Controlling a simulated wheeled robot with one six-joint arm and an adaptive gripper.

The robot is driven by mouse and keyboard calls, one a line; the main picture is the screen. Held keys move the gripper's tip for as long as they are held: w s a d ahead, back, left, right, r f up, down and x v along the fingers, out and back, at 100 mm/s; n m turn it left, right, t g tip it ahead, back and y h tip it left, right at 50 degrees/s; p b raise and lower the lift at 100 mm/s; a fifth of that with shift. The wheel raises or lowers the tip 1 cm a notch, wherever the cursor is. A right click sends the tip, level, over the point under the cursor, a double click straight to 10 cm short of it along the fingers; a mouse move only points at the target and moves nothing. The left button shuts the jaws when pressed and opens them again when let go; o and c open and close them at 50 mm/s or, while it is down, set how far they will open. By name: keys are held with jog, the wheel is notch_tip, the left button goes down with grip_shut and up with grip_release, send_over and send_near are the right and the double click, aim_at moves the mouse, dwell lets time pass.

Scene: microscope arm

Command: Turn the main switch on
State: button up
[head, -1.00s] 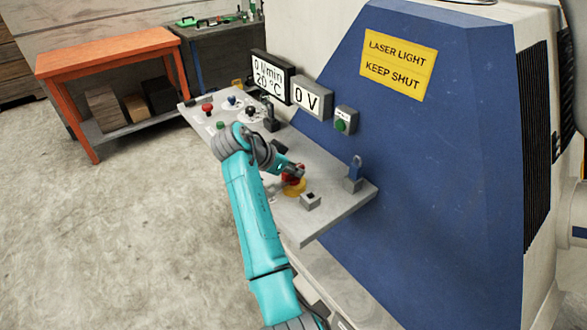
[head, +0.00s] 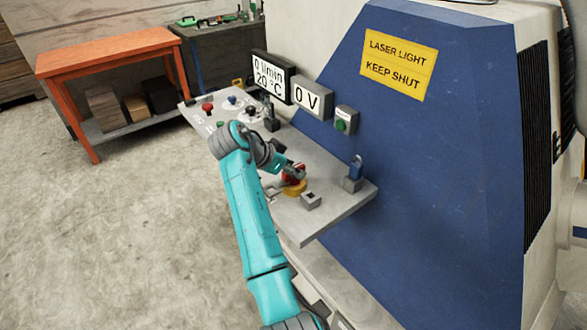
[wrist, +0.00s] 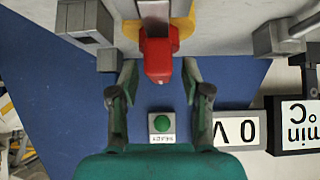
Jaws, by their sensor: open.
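The main switch is a red handle (wrist: 158,55) on a yellow base, standing on the grey console shelf. In the head view the red switch (head: 291,176) with its yellow base is partly hidden by my gripper (head: 295,169). In the wrist view, which shows the scene upside down, my gripper (wrist: 159,72) is open, with one finger on each side of the red handle. Gaps show between handle and fingers. The voltage display (head: 307,99) reads 0 V.
A green button box (head: 345,121) is on the blue panel (head: 440,160). A flow display (head: 271,77) and several knobs are at the shelf's far end.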

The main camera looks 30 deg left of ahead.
jog(key=v, duration=1.1)
jog(key=shift+s+a, duration=0.1)
